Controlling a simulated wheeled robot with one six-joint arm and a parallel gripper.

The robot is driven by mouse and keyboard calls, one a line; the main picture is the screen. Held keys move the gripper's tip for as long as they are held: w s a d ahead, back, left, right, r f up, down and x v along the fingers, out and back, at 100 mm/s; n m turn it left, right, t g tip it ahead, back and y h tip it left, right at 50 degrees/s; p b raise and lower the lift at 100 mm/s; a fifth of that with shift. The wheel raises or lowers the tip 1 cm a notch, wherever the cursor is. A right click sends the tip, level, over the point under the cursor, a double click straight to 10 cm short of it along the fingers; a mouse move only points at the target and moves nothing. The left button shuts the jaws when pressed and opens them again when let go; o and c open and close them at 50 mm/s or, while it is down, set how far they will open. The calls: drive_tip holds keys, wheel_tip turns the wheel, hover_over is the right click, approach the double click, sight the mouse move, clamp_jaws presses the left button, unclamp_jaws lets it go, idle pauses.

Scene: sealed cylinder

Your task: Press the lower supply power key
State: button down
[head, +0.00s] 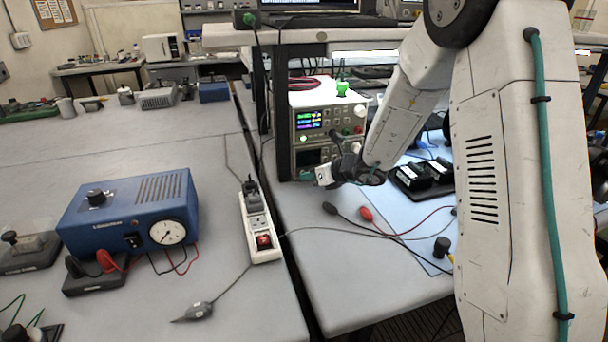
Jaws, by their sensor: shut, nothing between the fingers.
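Two supplies are stacked under the shelf at the bench's back. The upper supply (322,122) has a lit, coloured display. The lower supply (305,158) beneath it shows a dark display at its left, and its right part is hidden behind my gripper and arm. I cannot make out its power key; it is either hidden or too small to tell. My gripper (338,170) is in front of the lower supply's face, shut and empty. I cannot tell whether it touches the panel.
A white power strip (260,225) with a red switch lies left of the bench gap. A blue box with a gauge (132,214) stands on the left bench. Black and red leads (366,213) lie on the blue mat below my gripper. The shelf (290,38) overhangs the supplies.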

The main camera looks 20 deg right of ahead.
sight(316, 199)
drive_tip(key=shift+s, duration=0.75)
drive_tip(key=shift+s, duration=2.5)
